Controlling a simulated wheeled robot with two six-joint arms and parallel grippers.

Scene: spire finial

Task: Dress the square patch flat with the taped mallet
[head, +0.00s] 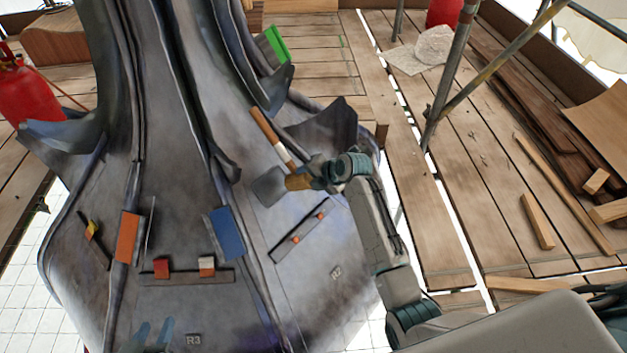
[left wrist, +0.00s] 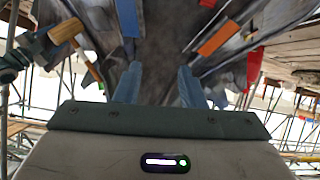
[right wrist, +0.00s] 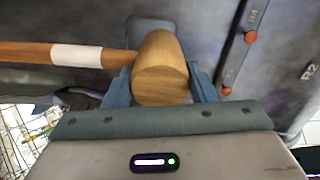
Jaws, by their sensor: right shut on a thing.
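The taped mallet has a wooden head (head: 298,182) and a brown handle with a white tape band (head: 281,152). My right gripper (right wrist: 160,88) is shut on the mallet head (right wrist: 160,72), with a finger on each side. The handle points left in the right wrist view. The square grey patch (head: 269,187) lies on the lead surface just left of the mallet head in the head view. It is partly hidden behind the head in the right wrist view (right wrist: 148,30); I cannot tell whether they touch. My left gripper (head: 150,335) is open and empty at the bottom left.
The lead spire has raised seams and flared flaps. Blue (head: 227,233) and orange (head: 127,236) blocks sit on the seams. Rails with small blocks (head: 187,277) and orange knobs (head: 299,237) lie below the patch. Scaffold poles (head: 447,85) rise from the plank deck at right.

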